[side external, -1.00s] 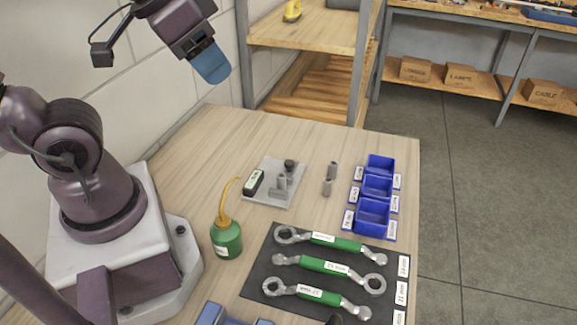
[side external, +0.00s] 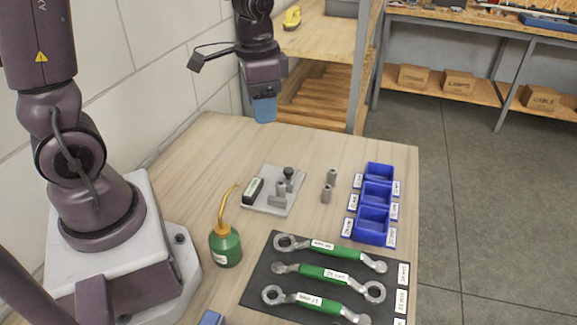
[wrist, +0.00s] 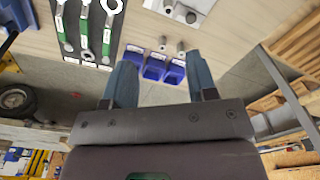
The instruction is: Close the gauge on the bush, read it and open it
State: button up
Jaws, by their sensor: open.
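The gauge (side external: 267,205) is a light grey plate on the table with a dark labelled block (side external: 252,190), a grey upright piece and a black knob (side external: 289,172). A grey cylinder, seemingly a bush (side external: 281,188), stands at its middle; I cannot tell whether the gauge touches it. Part of the gauge plate shows at the top of the wrist view (wrist: 205,5). Two loose grey bushes (side external: 331,177) (side external: 326,194) stand to its right. My gripper (side external: 264,118) is high above the table's back part, pointing down, open and empty; its two blue fingers are apart in the wrist view (wrist: 161,68).
Blue bins (side external: 372,225) stand right of the loose bushes. A green oil can (side external: 226,246) with a tall spout stands front left of the gauge. Green-handled wrenches lie on a black mat (side external: 262,290) in front. A wooden shelf (side external: 330,45) rises behind the table.

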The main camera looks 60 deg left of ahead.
aim_at(288, 169)
jog(key=w+a+f+m, duration=0.5)
jog(key=w+f+m, duration=0.3)
jog(key=m, duration=0.3)
notch_tip(288, 169, down, 13)
jog(key=shift+f, duration=0.1)
jog(key=shift+c, duration=0.4)
